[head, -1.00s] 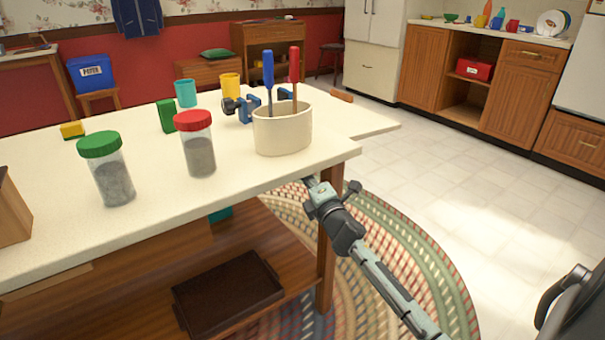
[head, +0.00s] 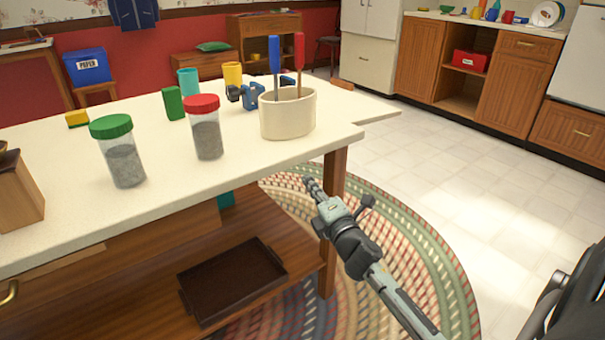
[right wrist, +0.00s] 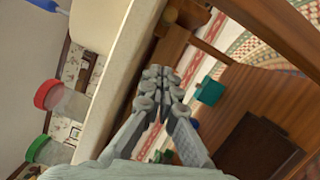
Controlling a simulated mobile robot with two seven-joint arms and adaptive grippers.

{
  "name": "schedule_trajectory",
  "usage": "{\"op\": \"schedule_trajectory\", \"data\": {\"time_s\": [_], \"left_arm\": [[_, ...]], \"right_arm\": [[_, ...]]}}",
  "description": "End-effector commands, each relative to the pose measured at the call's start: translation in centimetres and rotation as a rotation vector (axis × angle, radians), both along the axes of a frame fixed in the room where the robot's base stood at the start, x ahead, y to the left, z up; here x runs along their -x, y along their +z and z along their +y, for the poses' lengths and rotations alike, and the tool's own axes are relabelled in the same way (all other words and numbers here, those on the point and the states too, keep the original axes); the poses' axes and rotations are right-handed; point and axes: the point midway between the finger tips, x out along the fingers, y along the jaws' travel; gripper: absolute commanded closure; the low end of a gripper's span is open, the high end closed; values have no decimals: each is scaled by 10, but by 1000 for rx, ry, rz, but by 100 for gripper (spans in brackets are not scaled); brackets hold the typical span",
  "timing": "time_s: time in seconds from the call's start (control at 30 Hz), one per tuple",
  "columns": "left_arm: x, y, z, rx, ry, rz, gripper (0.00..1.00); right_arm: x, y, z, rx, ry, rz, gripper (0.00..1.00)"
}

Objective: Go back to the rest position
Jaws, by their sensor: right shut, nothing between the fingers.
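My right gripper (head: 311,187) is beside the near right corner of the table, below the level of its top, over the braided rug. In the right wrist view its fingers (right wrist: 160,75) are together with nothing between them. My right arm comes in from the lower right of the head view. My left gripper is not in view.
The white-topped table (head: 150,215) carries a cream holder (head: 287,117) with two screwdrivers, a red-lidded jar (head: 208,140) and a green-lidded jar (head: 122,160). A brown tray (head: 232,285) lies on its lower shelf. The tiled floor (head: 480,180) at right is clear.

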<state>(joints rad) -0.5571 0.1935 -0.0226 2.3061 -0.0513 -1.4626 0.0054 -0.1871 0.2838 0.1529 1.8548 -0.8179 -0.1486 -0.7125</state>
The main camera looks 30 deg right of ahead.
Motion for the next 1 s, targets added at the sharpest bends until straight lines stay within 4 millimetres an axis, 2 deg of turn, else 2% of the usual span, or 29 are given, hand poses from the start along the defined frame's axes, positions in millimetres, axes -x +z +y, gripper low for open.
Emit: {"op": "schedule_trajectory", "data": {"time_s": [0.13,0.37,0.47,0.57,0.67,0.7,0.8,0.9,1.0], "left_arm": [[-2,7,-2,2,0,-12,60],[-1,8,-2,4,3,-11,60],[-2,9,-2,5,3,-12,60],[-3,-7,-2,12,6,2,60],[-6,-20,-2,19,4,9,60],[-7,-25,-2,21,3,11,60],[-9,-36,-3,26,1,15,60],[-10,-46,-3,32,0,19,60],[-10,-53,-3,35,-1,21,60]], "right_arm": [[12,-1,3,-1,0,0,100],[15,-2,3,-7,-2,2,100],[21,-14,1,-98,-35,30,100],[42,-52,-3,-339,-131,110,100],[78,-109,4,-656,-280,234,100],[97,-132,12,-778,-347,289,100],[146,-183,37,-1033,-519,427,100],[194,-219,66,-1217,-677,553,100],[234,-239,92,-1335,-806,652,100]]}}
